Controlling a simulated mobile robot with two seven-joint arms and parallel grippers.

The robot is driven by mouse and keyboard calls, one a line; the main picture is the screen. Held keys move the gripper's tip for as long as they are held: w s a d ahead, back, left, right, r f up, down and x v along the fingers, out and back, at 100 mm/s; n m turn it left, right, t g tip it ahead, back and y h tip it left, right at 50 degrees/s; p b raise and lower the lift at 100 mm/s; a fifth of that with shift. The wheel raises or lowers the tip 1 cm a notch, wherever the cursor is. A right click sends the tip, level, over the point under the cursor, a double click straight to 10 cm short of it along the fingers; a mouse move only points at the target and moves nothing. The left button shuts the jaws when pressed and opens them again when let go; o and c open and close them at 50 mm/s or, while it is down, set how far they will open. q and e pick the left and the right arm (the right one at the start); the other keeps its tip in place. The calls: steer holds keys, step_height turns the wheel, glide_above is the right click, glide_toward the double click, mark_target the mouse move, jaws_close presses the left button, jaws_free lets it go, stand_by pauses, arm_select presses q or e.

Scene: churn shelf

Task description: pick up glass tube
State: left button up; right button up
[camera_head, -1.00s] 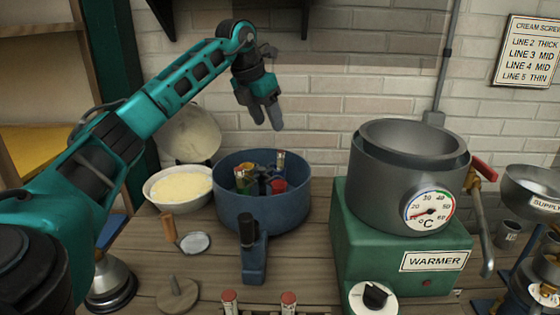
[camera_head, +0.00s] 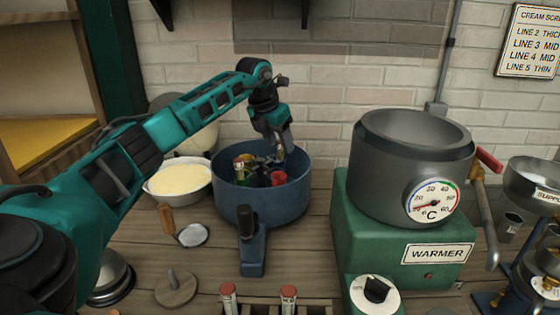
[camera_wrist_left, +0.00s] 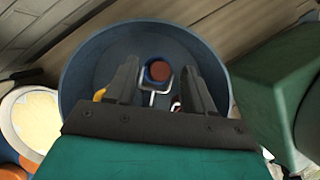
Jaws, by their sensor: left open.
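My left gripper (camera_head: 281,153) is open and points down into the tub. In the wrist view its two fingers (camera_wrist_left: 160,76) lie on either side of the tube, with gaps visible. My right gripper is not in view.
In the tub are a red item (camera_head: 278,178) and a green one (camera_head: 241,171). Left is a white bowl of cream (camera_head: 179,180); right is the grey pot (camera_head: 400,185) on the green warmer (camera_head: 350,215). Capped tubes (camera_head: 288,296) stand in a front rack.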

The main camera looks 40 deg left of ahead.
arm_select(q)
steer(key=shift+x, duration=0.95)
steer(key=shift+c, duration=0.2)
